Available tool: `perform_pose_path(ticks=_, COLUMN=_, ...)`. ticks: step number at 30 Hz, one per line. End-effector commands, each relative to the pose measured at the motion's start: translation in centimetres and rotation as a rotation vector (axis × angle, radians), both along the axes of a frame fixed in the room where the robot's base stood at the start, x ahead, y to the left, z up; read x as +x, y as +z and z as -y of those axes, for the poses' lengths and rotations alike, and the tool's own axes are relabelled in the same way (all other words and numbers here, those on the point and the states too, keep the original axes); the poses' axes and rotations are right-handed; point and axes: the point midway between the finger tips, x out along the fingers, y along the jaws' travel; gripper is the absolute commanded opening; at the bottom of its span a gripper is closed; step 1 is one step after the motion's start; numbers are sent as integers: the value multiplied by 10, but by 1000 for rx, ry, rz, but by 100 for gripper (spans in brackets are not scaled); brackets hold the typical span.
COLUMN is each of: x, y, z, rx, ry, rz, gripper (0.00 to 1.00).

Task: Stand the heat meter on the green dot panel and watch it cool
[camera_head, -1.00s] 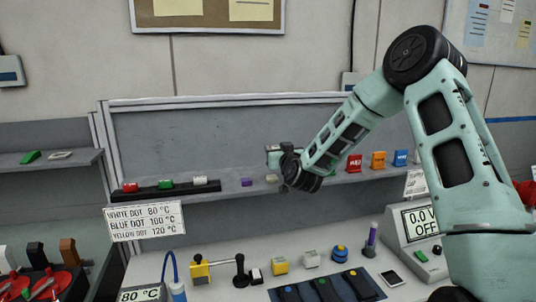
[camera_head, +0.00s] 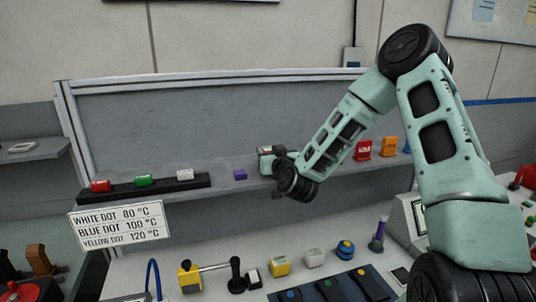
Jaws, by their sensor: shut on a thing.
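My gripper (camera_head: 270,158) is at the shelf edge, right of a small purple block (camera_head: 240,174). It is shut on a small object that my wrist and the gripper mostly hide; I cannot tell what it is. The dot panels lie on a dark mat (camera_head: 272,297) on the bench below: one has a blue dot, the middle one a dot that looks green (camera_head: 327,284), the right one a yellow dot. I cannot pick out the heat meter for certain.
A black rack (camera_head: 205,181) holds red, green and white blocks. Red (camera_head: 363,151) and orange (camera_head: 390,147) pieces stand right of my arm. A yellow box (camera_head: 280,266), white box (camera_head: 314,258) and blue knob (camera_head: 345,250) stand behind the panels. A temperature sign (camera_head: 120,225) hangs left.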

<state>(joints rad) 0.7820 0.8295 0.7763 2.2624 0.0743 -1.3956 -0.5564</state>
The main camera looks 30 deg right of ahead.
Motion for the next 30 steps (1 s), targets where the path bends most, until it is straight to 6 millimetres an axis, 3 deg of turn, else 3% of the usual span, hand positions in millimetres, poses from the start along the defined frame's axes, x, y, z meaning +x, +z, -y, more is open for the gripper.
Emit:
perform_pose_path(ticks=14, x=-6, y=-4, z=-2, rx=-2, ry=0, rz=5, gripper=24)
perform_pose_path(ticks=15, x=-6, y=-3, z=-2, rx=-2, ry=0, rz=4, gripper=56)
perform_pose_path(ticks=17, x=-6, y=-3, z=-2, rx=-1, ry=0, rz=3, gripper=73)
perform_pose_path(ticks=30, x=-12, y=-2, z=-4, rx=-3, ry=1, rz=2, gripper=73)
